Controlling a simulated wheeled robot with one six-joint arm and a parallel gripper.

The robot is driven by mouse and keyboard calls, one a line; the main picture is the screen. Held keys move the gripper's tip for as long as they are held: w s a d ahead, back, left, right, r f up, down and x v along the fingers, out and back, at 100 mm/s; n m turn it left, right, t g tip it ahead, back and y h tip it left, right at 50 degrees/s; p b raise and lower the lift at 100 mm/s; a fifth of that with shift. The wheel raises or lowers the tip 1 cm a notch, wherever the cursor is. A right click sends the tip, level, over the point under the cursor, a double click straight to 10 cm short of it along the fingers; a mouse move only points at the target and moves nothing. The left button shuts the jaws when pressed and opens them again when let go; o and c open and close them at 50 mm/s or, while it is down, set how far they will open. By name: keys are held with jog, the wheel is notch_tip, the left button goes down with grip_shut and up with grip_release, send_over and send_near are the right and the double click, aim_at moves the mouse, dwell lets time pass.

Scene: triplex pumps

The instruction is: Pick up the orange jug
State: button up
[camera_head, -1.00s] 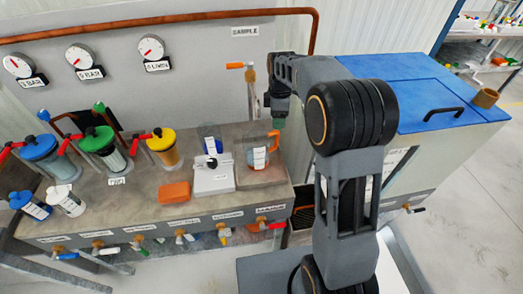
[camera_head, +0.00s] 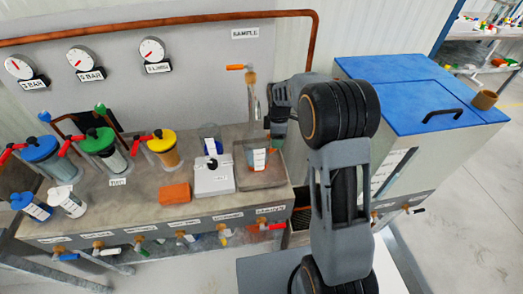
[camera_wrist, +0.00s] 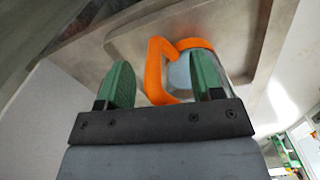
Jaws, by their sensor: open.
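The orange jug is a clear vessel with an orange rim and an orange handle. In the head view the jug (camera_head: 259,160) stands at the right end of the bench, below the sample tap, partly hidden by my gripper (camera_head: 277,128). In the wrist view the jug's handle (camera_wrist: 155,70) lies between the two green fingertips of my gripper (camera_wrist: 160,85). The right finger overlaps the jug's clear body. The fingers are apart, and I see no grip on the handle.
A white scale-like box (camera_head: 214,177) stands just left of the jug, with an orange block (camera_head: 175,193) further left. The sample tap (camera_head: 250,75) hangs above the jug. A blue-topped cabinet (camera_head: 420,90) stands to the right. Canisters with coloured lids fill the bench's left side.

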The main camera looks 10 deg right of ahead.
grip_shut()
dwell(0.5)
